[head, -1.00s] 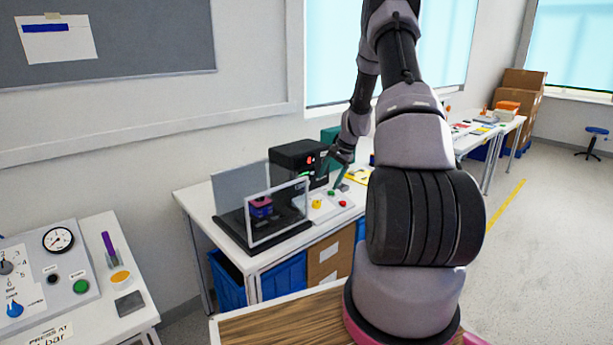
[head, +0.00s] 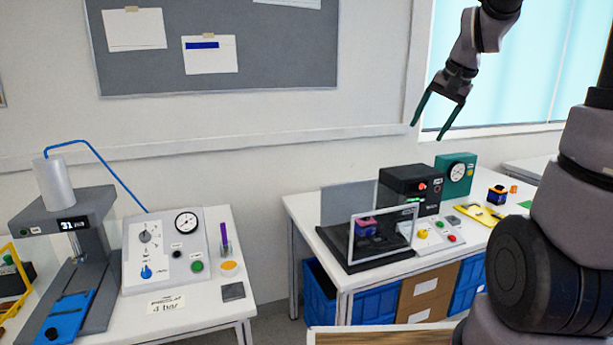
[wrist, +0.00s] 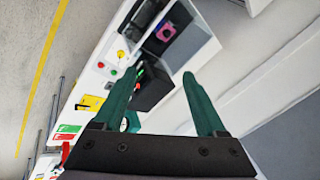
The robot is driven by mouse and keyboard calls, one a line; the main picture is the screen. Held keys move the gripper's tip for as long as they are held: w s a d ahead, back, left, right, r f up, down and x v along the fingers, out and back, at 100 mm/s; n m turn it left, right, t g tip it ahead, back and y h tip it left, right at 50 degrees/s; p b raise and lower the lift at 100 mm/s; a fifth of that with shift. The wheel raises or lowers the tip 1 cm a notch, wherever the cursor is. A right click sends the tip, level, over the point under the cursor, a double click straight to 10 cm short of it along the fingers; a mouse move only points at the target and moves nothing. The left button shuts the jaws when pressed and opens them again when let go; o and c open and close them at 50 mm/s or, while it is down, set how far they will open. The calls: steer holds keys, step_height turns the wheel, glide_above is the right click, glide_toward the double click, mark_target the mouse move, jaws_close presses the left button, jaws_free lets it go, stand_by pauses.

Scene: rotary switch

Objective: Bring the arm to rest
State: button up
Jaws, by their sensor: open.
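My gripper (head: 436,117) is raised in the air at the upper right of the head view, in front of the wall and the window edge. Its two green fingers are spread apart with nothing between them. In the wrist view my gripper (wrist: 160,95) also shows open and empty, with the bench and its black box beyond the fingers. My arm comes down from the top right of the head view to its thick dark lower joint at the right edge. Part of the arm between is out of frame.
Below stands a white bench (head: 300,208) with a clear-shielded fixture (head: 383,235), a black box (head: 405,185) and a green gauge box (head: 455,175). At left, another bench holds a dial panel (head: 165,250) and a press (head: 75,235). The air around my gripper looks clear.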

steer(key=s+a+r+n+t, duration=0.1)
steer(key=s+a+r, duration=0.1)
steer(key=s, duration=0.7)
steer(key=s+a+r+n+t, duration=0.1)
steer(key=s+a+r, duration=0.2)
steer(key=s, duration=0.6)
steer(key=shift+s+n, duration=0.2)
steer(key=shift+n, duration=0.1)
stand_by(1.4)
